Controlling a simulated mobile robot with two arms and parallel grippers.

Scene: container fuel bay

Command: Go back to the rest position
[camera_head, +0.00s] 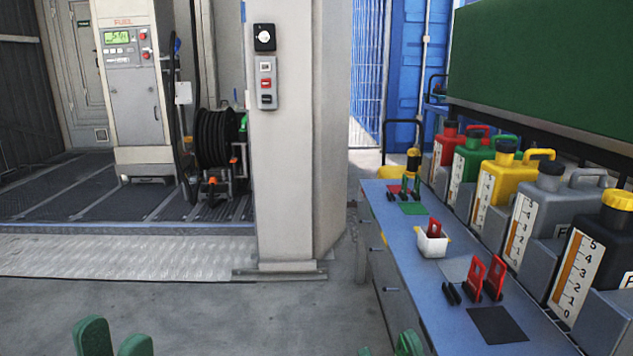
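My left gripper (114,338) shows at the bottom left edge. Its two green fingertips stand apart with grey floor visible between them, and nothing is held. My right gripper (387,350) shows at the bottom edge, just left of the blue workbench (405,262). Its green fingertips are also apart and nothing shows between them. Only the tips of both grippers are in view; the rest of both arms is cut off by the frame.
The workbench carries several fuel cans, including a yellow one (494,186), a white cup (432,243), red clips (475,278) and a dark square (497,325). A pillar (283,150) stands ahead; a fuel pump (133,105) and hose reel (214,138) are beyond. Floor at left is clear.

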